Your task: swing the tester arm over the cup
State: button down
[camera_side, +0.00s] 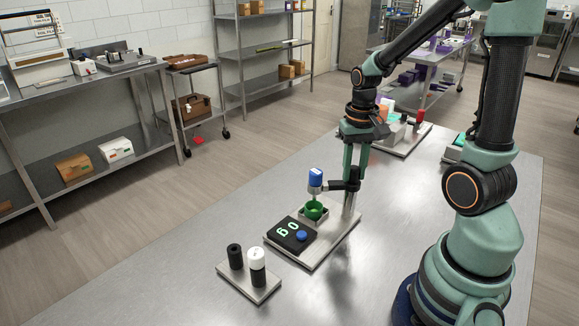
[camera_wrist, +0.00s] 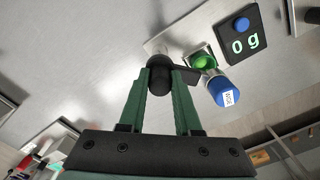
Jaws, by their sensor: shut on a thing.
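The tester arm is a black swing arm (camera_side: 340,186) with a blue-topped head (camera_side: 316,178) at its left end, mounted on a metal base. The green cup (camera_side: 315,210) sits in a holder on that base, and in the side view the head stands just above it. In the wrist view the blue head (camera_wrist: 224,93) overlaps the near edge of the green cup (camera_wrist: 203,61); exact alignment is hard to tell. My gripper (camera_side: 353,178) is shut on the arm's black knob (camera_wrist: 160,79), seen between my fingers in the wrist view.
A black scale display (camera_side: 291,234) with a blue button reads 0 g in front of the cup. A small plate (camera_side: 250,286) with black posts and a white cap stands at the front left. Another device (camera_side: 405,140) stands behind. The left of the metal table is clear.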

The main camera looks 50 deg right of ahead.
aim_at(354, 167)
jog(key=c, duration=0.6)
grip_release()
jog(key=shift+r, duration=0.1)
notch_tip(354, 167, up, 12)
jog(key=a+n+t, duration=0.5)
jog(key=a+n, duration=0.2)
jog(key=a, duration=0.7)
jog(key=shift+r+n+t, duration=0.3)
jog(key=shift+n, duration=0.1)
